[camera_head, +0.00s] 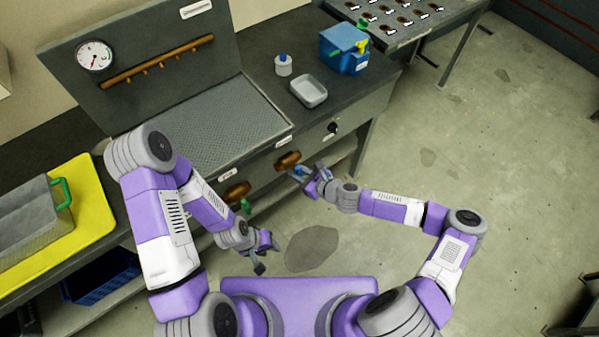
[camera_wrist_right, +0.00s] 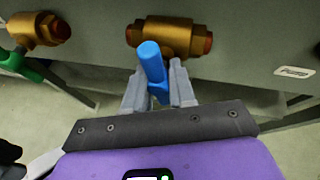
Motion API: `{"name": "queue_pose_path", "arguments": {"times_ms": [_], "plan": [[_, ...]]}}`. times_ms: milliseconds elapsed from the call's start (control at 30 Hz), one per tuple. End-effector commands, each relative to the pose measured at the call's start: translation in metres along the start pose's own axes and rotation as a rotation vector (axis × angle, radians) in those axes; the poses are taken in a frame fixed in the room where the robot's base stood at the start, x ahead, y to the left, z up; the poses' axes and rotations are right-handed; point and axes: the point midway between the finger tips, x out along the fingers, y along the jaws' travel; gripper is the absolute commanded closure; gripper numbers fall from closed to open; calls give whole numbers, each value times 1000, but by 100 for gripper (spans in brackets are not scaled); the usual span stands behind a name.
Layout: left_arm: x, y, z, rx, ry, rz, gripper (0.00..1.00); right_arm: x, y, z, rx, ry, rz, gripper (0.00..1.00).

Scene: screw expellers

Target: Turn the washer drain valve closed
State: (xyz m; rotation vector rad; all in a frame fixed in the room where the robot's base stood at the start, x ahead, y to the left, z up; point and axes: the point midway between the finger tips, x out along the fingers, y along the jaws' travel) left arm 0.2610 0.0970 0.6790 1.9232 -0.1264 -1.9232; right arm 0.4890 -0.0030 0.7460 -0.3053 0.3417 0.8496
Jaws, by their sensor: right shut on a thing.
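A brass valve (camera_head: 288,160) with a blue lever handle sits on the front of the grey bench; in the right wrist view its brass body (camera_wrist_right: 172,37) is at the top middle. My right gripper (camera_head: 308,177) is shut on the blue handle (camera_wrist_right: 152,63), whose end points toward the wrist camera. A second brass valve (camera_head: 237,192) with a green handle (camera_head: 246,207) is to its left; the green handle (camera_wrist_right: 22,66) also shows at the wrist view's left edge. My left gripper (camera_head: 262,254) is open and empty, below the green-handled valve. The small labels are unreadable, so I cannot tell which valve is the washer drain.
The bench top holds a mesh tray (camera_head: 205,125), a white bottle (camera_head: 284,66), a grey dish (camera_head: 309,91) and a blue box (camera_head: 343,50). A black knob (camera_head: 332,128) is right of the valves. A yellow mat (camera_head: 93,205) lies left. Floor on the right is clear.

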Motion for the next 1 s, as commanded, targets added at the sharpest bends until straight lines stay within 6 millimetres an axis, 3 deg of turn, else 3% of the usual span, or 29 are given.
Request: {"name": "queue_pose_path", "arguments": {"times_ms": [300, 867, 900, 1000], "plan": [[-2, 1, 0, 0, 0, 0, 60, 0, 2, -1, 112, -31, 51, 100], [-2, 1, 0, 0, 0, 0, 60, 0, 3, 0, 133, -39, 61, 100], [-2, 1, 0, 0, 0, 0, 60, 0, 3, 0, 133, -39, 61, 69], [-2, 1, 0, 0, 0, 0, 60, 0, 2, 0, 132, -39, 59, 55]]}}
